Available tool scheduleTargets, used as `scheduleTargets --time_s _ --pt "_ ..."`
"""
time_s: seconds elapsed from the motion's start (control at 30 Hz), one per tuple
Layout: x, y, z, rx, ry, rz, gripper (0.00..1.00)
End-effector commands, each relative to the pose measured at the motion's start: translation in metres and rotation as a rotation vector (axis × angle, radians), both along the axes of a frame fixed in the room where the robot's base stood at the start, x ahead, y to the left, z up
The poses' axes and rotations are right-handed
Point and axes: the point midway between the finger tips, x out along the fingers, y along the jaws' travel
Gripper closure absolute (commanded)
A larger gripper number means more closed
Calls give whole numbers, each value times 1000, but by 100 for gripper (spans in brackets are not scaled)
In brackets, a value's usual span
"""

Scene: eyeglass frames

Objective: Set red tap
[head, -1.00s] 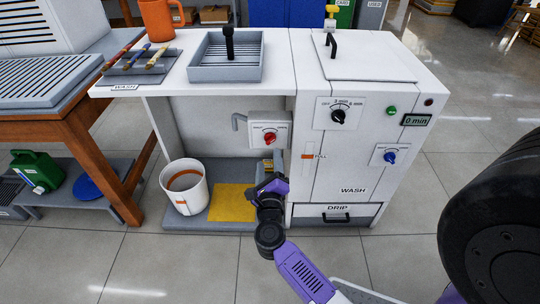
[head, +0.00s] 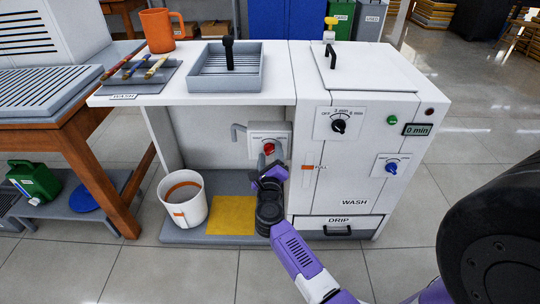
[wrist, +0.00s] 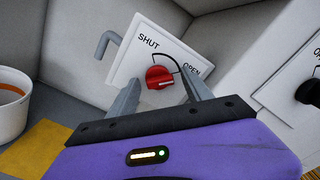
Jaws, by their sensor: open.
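The red tap (head: 268,149) is a round red knob on a white plate (head: 284,135) under the counter. A grey spout (head: 237,132) bends down left of the plate.
A white bucket (head: 183,199) with an orange band stands on the grey shelf, left of a yellow cloth (head: 231,215). The white washer cabinet (head: 352,204) with a blue knob (head: 391,168) is close on the right. The counter (head: 278,68) overhangs the tap.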

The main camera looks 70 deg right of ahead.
Motion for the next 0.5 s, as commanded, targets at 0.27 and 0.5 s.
scheduleTargets --time_s 0.27,0.5 --pt "-1 0 0 0 0 -1 83" --pt "-1 0 1 -4 5 -3 100"
